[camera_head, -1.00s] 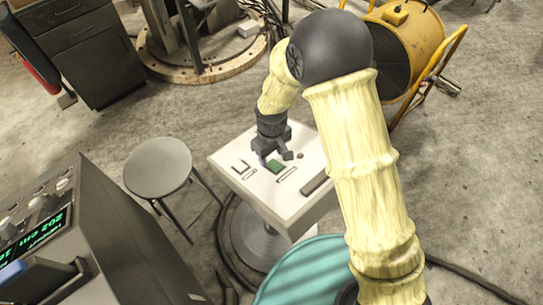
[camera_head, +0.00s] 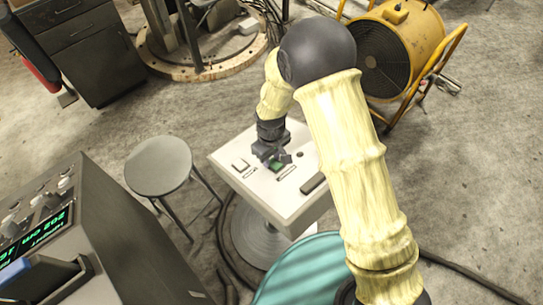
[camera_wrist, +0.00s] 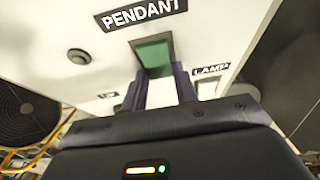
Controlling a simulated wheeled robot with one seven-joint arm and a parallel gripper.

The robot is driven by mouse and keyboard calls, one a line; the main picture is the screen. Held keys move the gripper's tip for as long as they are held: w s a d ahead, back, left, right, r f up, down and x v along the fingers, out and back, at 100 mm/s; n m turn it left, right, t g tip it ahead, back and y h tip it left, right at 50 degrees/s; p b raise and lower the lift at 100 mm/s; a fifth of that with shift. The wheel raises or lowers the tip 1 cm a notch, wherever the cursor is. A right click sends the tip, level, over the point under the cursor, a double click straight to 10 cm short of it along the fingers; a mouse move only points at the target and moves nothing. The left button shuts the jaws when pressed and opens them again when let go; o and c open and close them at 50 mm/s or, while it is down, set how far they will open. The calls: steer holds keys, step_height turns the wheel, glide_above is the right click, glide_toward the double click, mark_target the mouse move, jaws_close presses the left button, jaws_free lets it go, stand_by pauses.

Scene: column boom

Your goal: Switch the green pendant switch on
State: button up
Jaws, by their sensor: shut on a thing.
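The green pendant switch (camera_wrist: 153,55) sits in a dark-framed slot in the white panel (camera_head: 233,173), under the label "PENDANT" (camera_wrist: 145,13). In the head view the green switch (camera_head: 277,166) is partly covered by my gripper. My gripper (camera_wrist: 160,85) reaches down to the panel, with its dark purple fingers either side of the near end of the switch, shut on it. Its contact points are partly hidden. I cannot tell whether the switch is on or off.
A "LAMP" label (camera_wrist: 210,70) and a dark round knob (camera_wrist: 79,56) flank the switch. A pale rocker (camera_head: 241,163) and a dark bar (camera_head: 313,184) are on the same panel. A grey stool (camera_head: 158,166) and yellow fan (camera_head: 400,50) stand nearby.

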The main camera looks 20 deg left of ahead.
steer(key=shift+a, duration=0.1)
steer(key=shift+w+a+f+g+h+p, duration=0.1)
steer(key=shift+g+h+p, duration=0.25)
steer(key=shift+h, duration=0.25)
steer(key=shift+a+f+g+h+p, duration=0.1)
steer(key=shift+g+h+p, duration=0.1)
steer(key=shift+g+h, duration=0.3)
steer(key=o, duration=1)
steer(key=shift+r, duration=0.15)
steer(key=b+v, duration=0.2)
steer(key=v, duration=0.6)
steer(key=b+v, duration=0.1)
steer(key=v, duration=0.8)
steer(key=shift+a+r+b, duration=0.1)
steer(key=shift+a+b, duration=0.1)
steer(key=shift+b, duration=0.15)
